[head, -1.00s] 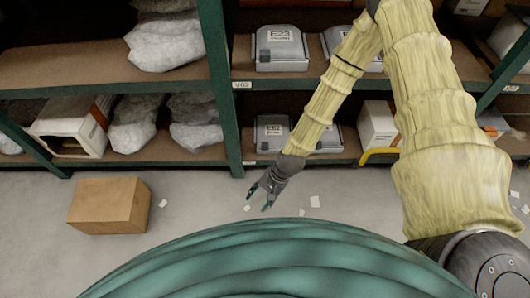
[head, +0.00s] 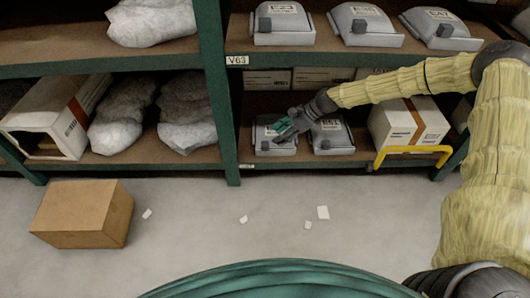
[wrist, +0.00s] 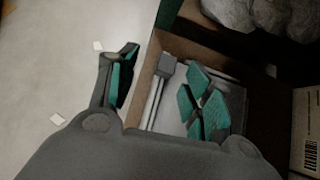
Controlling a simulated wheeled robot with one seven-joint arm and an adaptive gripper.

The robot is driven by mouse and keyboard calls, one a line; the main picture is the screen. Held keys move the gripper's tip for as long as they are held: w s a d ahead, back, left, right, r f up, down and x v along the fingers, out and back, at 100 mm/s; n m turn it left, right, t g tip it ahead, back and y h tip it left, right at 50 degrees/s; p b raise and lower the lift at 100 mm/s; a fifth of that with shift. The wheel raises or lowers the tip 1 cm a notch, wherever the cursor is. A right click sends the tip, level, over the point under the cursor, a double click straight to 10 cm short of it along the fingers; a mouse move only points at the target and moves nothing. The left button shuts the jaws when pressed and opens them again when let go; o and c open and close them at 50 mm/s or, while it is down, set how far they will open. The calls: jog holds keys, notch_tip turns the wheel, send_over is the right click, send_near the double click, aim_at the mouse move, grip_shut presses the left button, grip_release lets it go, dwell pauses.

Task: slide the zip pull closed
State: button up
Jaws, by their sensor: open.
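A grey case (head: 262,133) with a pale label sits on the lower shelf, left of a second grey case (head: 333,135). Its zip pull looks like a small dark grey block (head: 265,145) at the case's front left. In the wrist view the block (wrist: 167,66) sits at one end of two pale parallel rails on the case. My gripper (head: 284,130) is over this case and covers part of its label. In the wrist view my gripper (wrist: 160,75) is open, with green-padded fingers on either side of the block. I cannot tell whether they touch it.
Several similar cases (head: 285,22) stand on the shelf above. A green upright (head: 218,110) is close on the left. A white carton (head: 408,124) and a yellow bar (head: 414,150) are to the right. A brown box (head: 82,214) and paper scraps lie on the floor.

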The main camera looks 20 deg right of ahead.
aim_at(266, 143)
jog(key=shift+m, duration=0.3)
jog(key=w+a+f+b, duration=0.1)
jog(key=f, duration=0.1)
jog(key=w+a+f+b, duration=0.1)
jog(key=a+f+b, duration=0.2)
jog(key=f+b, duration=0.1)
jog(key=f, duration=0.1)
jog(key=shift+w+a, duration=0.15)
jog(key=shift+w, duration=0.25)
jog(key=shift+w+a+f, duration=0.15)
jog(key=shift+a+f, duration=0.15)
jog(key=shift+a, duration=0.1)
grip_shut()
